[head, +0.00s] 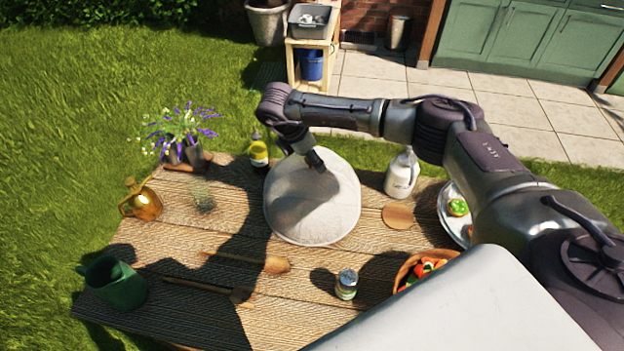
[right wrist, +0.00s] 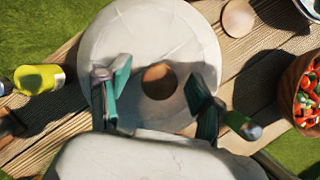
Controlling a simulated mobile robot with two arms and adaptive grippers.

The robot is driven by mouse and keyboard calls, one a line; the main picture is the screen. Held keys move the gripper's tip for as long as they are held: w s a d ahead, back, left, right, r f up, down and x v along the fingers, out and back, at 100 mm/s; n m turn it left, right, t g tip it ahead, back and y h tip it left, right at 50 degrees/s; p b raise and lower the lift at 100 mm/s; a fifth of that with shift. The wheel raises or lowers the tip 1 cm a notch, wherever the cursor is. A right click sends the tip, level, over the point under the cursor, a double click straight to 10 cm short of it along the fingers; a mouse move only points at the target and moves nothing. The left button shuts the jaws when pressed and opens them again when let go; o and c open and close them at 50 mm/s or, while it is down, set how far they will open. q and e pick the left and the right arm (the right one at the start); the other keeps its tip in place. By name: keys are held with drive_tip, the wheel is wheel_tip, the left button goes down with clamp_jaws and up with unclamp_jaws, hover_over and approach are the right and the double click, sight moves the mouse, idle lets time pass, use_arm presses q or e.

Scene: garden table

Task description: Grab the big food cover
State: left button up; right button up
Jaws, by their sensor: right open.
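The big food cover (head: 318,215) is a large pale dome standing on the wooden table. In the right wrist view the cover (right wrist: 150,35) fills the middle, with a round brown knob (right wrist: 159,80) on top. My right gripper (head: 318,160) reaches down over the top of the cover from behind. In the right wrist view its open fingers (right wrist: 158,88) lie on either side of the knob, with gaps between. Whether the fingers are down at knob height is unclear. The gripper hides the knob in the head view. My left gripper is not in view.
A yellow bottle (head: 258,152) stands close left of the cover, and a white bottle (head: 402,175) to its right. A round wooden disc (head: 398,216), small jar (head: 346,284) and bowl of vegetables (head: 402,272) are also near. A green watering can (head: 115,283) stands front left.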

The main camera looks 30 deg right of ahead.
drive_tip(key=shift+d+f, duration=0.1)
drive_tip(key=shift+f, duration=0.1)
clamp_jaws()
drive_tip(key=shift+r, duration=0.15)
idle(0.3)
